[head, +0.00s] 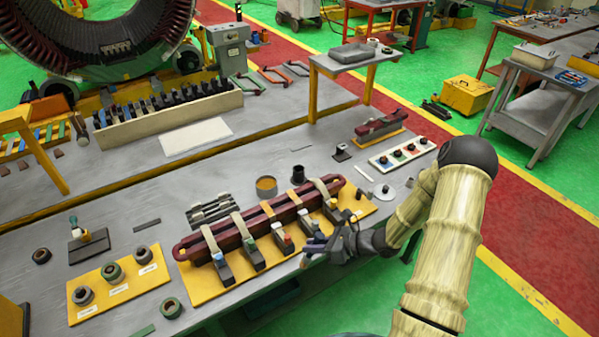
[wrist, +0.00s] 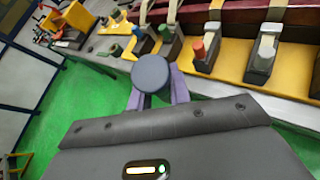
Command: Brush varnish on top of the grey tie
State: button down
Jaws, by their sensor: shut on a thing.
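A dark red coil bar (head: 262,218) lies on a yellow board (head: 203,289), with several pale ties (head: 238,226) around it and dark clamps in front. The ties look beige to greyish, and I cannot tell which is the grey one. In the wrist view, the clamps carry a green knob (wrist: 164,32), a red knob (wrist: 198,50) and a grey-white knob (wrist: 267,46). My gripper (head: 314,243) is at the board's front edge. In the wrist view its fingers (wrist: 157,96) are shut on a dark blue-grey round-topped thing (wrist: 150,74). Its lower part is hidden; no bristles show.
A round pot with tan contents (head: 266,187) and a dark cup (head: 298,174) stand behind the bar. A white tray with coloured spots (head: 402,153) is to the right. A yellow board with rings (head: 119,286) is at left.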

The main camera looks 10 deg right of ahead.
notch_tip(320, 180, down, 9)
jog(key=s+d+m+t+h+b, duration=0.1)
jog(key=d+m+t+b, duration=0.1)
jog(key=b, duration=0.3)
jog(key=shift+d, duration=0.25)
jog(key=shift+d, duration=0.1)
